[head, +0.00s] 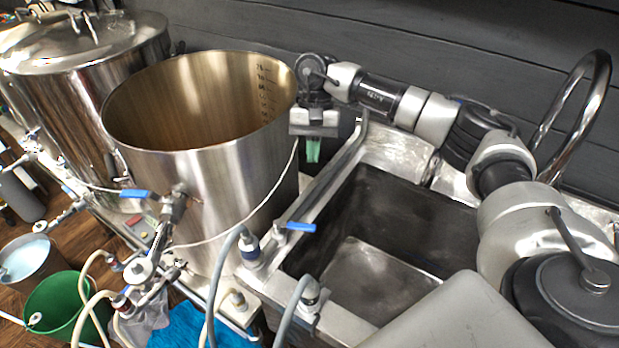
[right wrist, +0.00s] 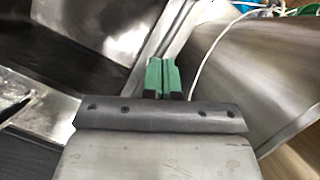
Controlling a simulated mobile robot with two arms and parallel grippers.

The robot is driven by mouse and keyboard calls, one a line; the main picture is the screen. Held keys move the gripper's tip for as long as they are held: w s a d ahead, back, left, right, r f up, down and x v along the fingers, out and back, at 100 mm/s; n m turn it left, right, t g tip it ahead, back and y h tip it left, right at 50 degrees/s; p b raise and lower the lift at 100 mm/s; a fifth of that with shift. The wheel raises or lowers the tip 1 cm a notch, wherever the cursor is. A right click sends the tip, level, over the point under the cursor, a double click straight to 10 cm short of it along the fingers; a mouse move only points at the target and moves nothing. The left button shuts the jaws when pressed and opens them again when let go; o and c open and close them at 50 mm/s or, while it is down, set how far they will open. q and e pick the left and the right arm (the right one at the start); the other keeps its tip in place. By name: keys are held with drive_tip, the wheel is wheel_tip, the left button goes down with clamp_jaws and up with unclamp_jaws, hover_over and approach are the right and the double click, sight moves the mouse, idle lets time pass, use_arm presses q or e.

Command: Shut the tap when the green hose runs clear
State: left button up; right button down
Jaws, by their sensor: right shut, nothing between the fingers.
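My right gripper (head: 312,158) hangs over the gap between the open steel kettle (head: 215,180) and the sink, its green fingertips pointing down. In the right wrist view its fingers (right wrist: 162,72) are together and empty. One tap with a blue lever (head: 297,226) stands at the sink's front left corner, below and nearer than the gripper, which is apart from it. I cannot make out a green hose or any running liquid. My left gripper is not in view.
The sink (head: 375,270) has dark walls and looks empty. A lidded steel kettle (head: 95,80) stands at the left. A green bucket (head: 62,305) and a grey bucket (head: 30,258) are on the floor. Grey and beige hoses crowd the front. A curved steel faucet (head: 580,95) rises behind.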

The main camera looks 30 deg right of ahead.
sight(301, 227)
drive_tip(key=p+x, duration=0.1)
drive_tip(key=x, duration=0.2)
drive_tip(key=p+x, duration=0.1)
drive_tip(key=x, duration=0.5)
drive_tip(key=shift+s+a+p, duration=0.3)
drive_tip(key=shift+s+p, duration=0.1)
drive_tip(key=shift+s, duration=0.05)
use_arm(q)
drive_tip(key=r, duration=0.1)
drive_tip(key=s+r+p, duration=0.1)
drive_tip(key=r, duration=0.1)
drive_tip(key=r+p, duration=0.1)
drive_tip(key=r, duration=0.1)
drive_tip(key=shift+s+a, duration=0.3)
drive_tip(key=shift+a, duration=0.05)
use_arm(e)
drive_tip(key=s+a, duration=0.2)
drive_tip(key=s, duration=0.1)
drive_tip(key=shift+a+f, duration=0.2)
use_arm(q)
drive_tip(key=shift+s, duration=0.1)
